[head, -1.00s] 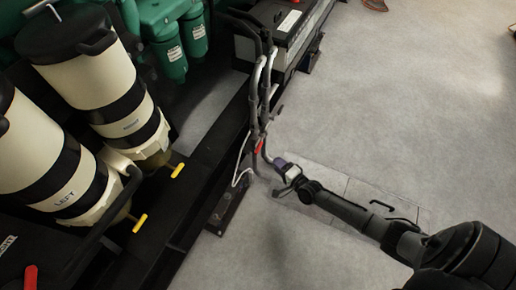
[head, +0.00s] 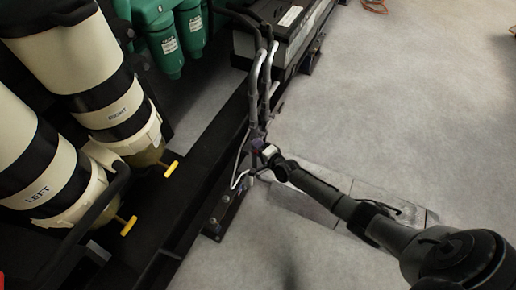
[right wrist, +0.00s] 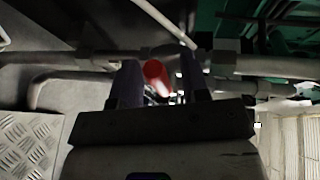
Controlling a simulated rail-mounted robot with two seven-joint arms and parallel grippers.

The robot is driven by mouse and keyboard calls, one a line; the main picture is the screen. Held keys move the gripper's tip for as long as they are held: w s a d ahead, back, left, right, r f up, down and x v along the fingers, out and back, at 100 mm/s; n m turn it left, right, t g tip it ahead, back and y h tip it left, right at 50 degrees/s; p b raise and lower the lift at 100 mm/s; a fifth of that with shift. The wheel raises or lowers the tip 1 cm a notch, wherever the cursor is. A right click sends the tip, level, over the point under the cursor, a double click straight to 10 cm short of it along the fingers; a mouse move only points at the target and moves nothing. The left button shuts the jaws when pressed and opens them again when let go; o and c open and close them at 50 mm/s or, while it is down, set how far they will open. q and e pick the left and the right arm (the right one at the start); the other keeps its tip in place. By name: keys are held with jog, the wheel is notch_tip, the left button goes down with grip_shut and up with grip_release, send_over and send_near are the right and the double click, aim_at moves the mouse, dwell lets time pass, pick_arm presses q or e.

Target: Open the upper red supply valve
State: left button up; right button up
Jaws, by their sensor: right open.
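A red valve handle (right wrist: 157,77) shows in the right wrist view, between the two dark fingers of my right gripper (right wrist: 160,82). The fingers are open, one on each side of it, and I cannot tell whether either touches it. In the head view my right gripper (head: 259,147) is at the grey pipes (head: 256,90) beside the black frame, and it hides the red handle there. Which of the supply valves this is cannot be told from these views. My left gripper is not in view.
Two cream filter canisters, labelled RIGHT (head: 120,113) and LEFT (head: 40,193), stand at the left with yellow T-handles (head: 171,169) below. A black battery box (head: 290,28) stands behind the pipes.

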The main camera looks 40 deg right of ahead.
grip_shut()
dwell(0.4)
